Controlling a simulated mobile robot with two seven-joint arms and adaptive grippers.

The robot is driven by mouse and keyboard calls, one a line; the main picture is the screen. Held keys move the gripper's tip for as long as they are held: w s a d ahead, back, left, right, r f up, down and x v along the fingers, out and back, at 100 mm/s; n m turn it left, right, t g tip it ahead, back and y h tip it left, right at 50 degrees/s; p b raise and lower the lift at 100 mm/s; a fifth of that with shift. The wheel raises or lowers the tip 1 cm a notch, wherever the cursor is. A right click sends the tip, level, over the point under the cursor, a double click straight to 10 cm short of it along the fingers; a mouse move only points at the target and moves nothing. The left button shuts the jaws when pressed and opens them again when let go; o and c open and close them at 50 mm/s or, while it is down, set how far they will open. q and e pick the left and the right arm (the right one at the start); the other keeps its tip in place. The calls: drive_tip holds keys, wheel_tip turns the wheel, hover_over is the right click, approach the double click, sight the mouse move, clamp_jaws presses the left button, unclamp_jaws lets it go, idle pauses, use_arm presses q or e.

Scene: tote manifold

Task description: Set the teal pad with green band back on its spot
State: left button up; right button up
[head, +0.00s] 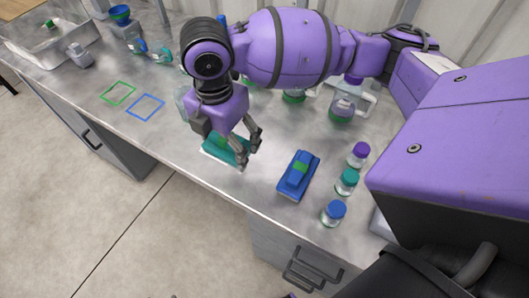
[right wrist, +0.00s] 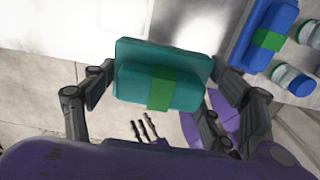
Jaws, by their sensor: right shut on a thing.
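The teal pad with a green band (head: 213,145) is between the fingers of my right gripper (head: 236,143), low over the front part of the metal counter. In the right wrist view the pad (right wrist: 135,80) fills the space between the fingers, with its green band (right wrist: 161,88) towards me. My right gripper is shut on it. A pale edge shows under the pad in the head view; I cannot tell whether the pad touches the counter. A green square outline (head: 118,93) and a blue square outline (head: 146,105) lie empty on the counter to the left. My left gripper is not in view.
A blue pad with a green band (head: 298,175) lies right of my gripper. Capped jars with purple (head: 359,154), teal (head: 347,181) and blue (head: 333,213) lids stand beside it. Glassware stands behind my arm. A clear tote (head: 50,45) is far left. The counter's front edge is close.

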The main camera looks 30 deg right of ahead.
hover_over(260, 162)
drive_tip(key=a, duration=0.1)
wheel_tip(260, 162, down, 6)
drive_tip(key=shift+r, duration=0.1)
drive_tip(key=shift+d+f, duration=0.3)
drive_tip(key=shift+f, duration=0.15)
drive_tip(key=f, duration=0.3)
drive_tip(key=shift+d+f, duration=0.15)
drive_tip(key=shift+d, duration=0.1)
drive_tip(key=shift+f, duration=0.2)
drive_tip(key=shift+r, duration=0.1)
drive_tip(key=shift+f, duration=0.25)
drive_tip(key=o, duration=1.2)
drive_tip(key=shift+c, duration=0.2)
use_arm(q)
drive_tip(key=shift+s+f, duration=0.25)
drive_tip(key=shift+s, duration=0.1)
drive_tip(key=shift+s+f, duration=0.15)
use_arm(e)
drive_tip(key=shift+r, duration=0.1)
